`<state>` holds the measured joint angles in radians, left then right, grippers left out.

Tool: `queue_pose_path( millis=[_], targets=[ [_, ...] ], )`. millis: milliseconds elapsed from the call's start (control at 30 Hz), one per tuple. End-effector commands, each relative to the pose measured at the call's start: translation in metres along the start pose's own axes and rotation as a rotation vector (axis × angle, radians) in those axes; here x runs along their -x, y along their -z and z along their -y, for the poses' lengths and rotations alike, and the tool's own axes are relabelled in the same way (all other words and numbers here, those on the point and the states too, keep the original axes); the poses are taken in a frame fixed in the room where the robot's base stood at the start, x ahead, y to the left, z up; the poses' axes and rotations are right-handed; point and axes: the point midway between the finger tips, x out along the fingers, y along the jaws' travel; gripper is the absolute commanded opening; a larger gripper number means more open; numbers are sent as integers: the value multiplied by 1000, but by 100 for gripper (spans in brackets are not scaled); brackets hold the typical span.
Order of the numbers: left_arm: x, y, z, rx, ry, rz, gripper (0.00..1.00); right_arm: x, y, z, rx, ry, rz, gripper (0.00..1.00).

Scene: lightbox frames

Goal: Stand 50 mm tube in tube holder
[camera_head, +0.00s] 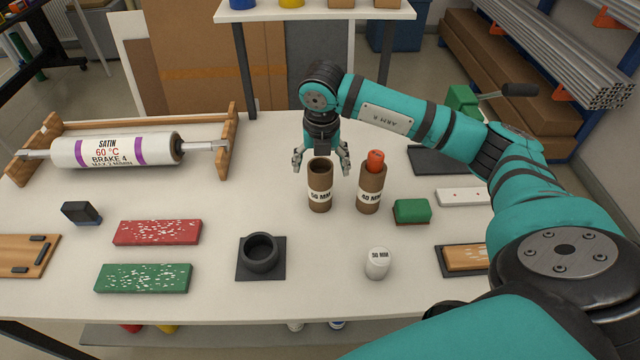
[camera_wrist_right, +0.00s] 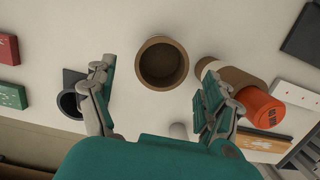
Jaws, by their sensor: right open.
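The brown 50 mm tube (camera_head: 320,188) stands upright on the white table, its open top facing up; in the right wrist view the tube (camera_wrist_right: 162,64) shows from above as a ring. The black tube holder (camera_head: 261,254), a round cup on a square base, is at the front left of the tube and looks empty; it also shows in the right wrist view (camera_wrist_right: 69,104), partly behind a finger. My right gripper (camera_head: 322,166) is open, pointing down behind and above the tube, with its fingers to either side. My left gripper is not in view.
A brown 40 mm tube (camera_head: 370,190) with an orange-red piece in its top stands close on the right. A white 30 mm tube (camera_head: 377,263) stands in front. A green block (camera_head: 411,211), red plate (camera_head: 157,232) and green plate (camera_head: 144,278) lie nearby.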

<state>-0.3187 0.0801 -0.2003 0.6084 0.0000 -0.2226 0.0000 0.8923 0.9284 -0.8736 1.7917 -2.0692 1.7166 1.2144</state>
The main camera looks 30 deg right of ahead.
Motion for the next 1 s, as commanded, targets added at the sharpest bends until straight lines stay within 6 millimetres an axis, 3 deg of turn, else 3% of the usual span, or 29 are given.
queue_pose_path(
  millis=[300,600,867,1000],
  targets=[
    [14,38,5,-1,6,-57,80,-24,-3,0,-1,2,-2,85],
    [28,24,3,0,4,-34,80,-64,-9,0,0,0,0,85],
    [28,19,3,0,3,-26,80,-67,-9,-1,0,-1,1,85],
    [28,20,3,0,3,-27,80,-67,-9,-1,0,-1,1,66]
  ],
)
